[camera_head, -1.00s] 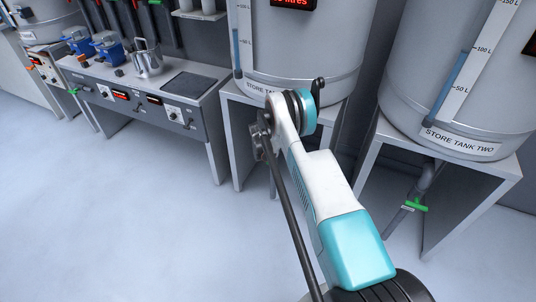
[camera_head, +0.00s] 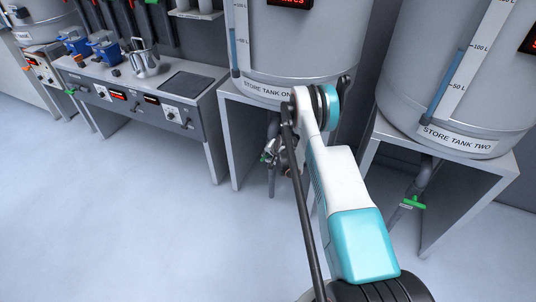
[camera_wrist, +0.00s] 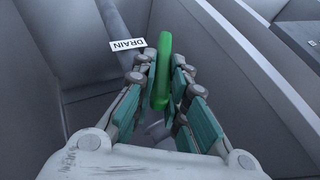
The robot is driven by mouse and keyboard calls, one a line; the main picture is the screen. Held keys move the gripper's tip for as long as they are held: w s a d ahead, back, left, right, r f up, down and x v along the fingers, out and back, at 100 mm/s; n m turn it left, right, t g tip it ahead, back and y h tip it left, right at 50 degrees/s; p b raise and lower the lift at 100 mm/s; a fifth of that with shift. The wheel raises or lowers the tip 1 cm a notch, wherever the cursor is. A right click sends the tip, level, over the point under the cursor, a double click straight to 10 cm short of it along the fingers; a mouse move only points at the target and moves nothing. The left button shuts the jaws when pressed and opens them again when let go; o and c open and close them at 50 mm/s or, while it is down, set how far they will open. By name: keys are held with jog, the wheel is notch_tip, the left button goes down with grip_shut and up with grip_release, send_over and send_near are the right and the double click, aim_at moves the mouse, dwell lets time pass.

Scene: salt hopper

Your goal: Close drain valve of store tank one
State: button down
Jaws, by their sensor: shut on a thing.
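Store tank one (camera_head: 300,45) stands on a grey stand in the middle of the head view, partly behind my arm. Its drain pipe (camera_head: 273,128) comes down under the stand. In the wrist view a green valve handle (camera_wrist: 163,62) stands between the fingers of my gripper (camera_wrist: 163,92), which is shut on it. A white label reading DRAIN (camera_wrist: 127,45) is just beyond. In the head view my gripper (camera_head: 268,155) shows small under the stand, by the pipe, and the handle is barely visible there. The valve body is mostly hidden.
Store tank two (camera_head: 455,75) stands to the right with its own green drain handle (camera_head: 413,204). A bench (camera_head: 140,95) with a steel jug (camera_head: 145,62) and blue devices is at the left. The floor in front is clear.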

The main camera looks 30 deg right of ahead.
dwell(0.4)
jog(key=c, duration=1.6)
grip_release()
jog(key=v, duration=1.2)
jog(key=shift+d+f, duration=0.1)
